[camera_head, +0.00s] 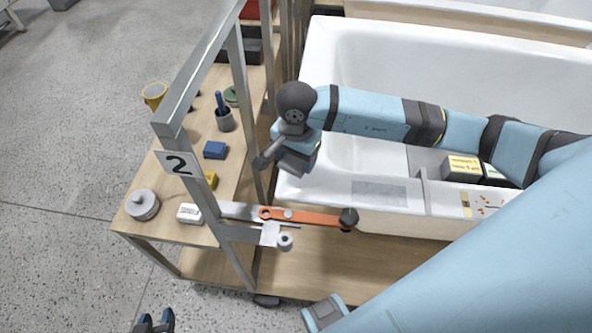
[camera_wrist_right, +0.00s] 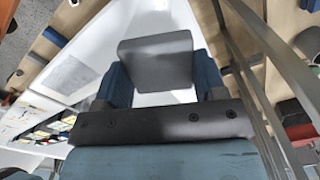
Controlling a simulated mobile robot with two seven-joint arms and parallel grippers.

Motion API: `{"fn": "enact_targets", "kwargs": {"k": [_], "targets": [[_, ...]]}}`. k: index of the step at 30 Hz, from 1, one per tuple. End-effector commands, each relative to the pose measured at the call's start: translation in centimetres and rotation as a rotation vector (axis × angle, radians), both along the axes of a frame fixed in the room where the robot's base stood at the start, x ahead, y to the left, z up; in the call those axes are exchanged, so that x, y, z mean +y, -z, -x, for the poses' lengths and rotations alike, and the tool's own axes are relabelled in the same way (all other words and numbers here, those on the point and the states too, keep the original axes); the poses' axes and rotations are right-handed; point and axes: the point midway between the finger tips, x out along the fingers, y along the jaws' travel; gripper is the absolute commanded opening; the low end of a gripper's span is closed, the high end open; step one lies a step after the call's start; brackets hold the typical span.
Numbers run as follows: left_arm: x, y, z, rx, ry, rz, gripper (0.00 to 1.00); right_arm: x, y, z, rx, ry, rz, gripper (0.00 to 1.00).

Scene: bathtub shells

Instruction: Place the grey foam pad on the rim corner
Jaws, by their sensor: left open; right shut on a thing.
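The grey foam pad (camera_wrist_right: 156,62) is a flat, dark grey, rounded square in the right wrist view. My right gripper (camera_wrist_right: 162,82) is shut on it, with a blue finger at either side. In the head view my right gripper (camera_head: 294,158) hangs over the left end of the white bathtub (camera_head: 313,62), close to its rim corner; the pad cannot be clearly made out there. Whether the pad touches the rim cannot be told. My left gripper (camera_head: 154,323) is open and empty at the bottom edge, over the floor.
A wooden bench (camera_head: 160,222) with a metal frame stands left of the tub, holding a grey lidded pot (camera_head: 142,204), a blue block (camera_head: 215,150) and a cup (camera_head: 224,120). An orange bar (camera_head: 305,217) lies near the tub's front. Boxes (camera_head: 462,168) sit at the tub's right.

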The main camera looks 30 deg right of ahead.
Motion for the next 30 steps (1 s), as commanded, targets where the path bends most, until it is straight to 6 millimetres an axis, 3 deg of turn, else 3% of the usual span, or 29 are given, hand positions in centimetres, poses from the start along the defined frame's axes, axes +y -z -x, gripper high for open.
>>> {"fn": "enact_targets", "kwargs": {"k": [8,15,26,27,30], "targets": [[0.2,0.0,0.1,-0.001,0.007,-0.007,0.43,0.0,2.4,0.0,0.001,0.0,0.001,0.43],[0.2,0.1,0.1,0.0,0.005,-0.005,0.43,0.0,5.7,0.0,0.002,0.0,0.0,0.43],[-0.2,0.4,0.1,0.0,-0.004,0.006,0.43,0.0,6.2,0.0,-0.001,-0.001,0.001,0.43],[-0.2,0.4,0.0,-0.001,-0.004,0.005,0.43,0.0,6.2,0.0,-0.001,-0.001,0.001,0.67],[-0.2,0.2,0.0,-0.003,-0.003,0.005,0.43,0.0,6.1,0.0,0.0,-0.001,0.0,0.9]]}}
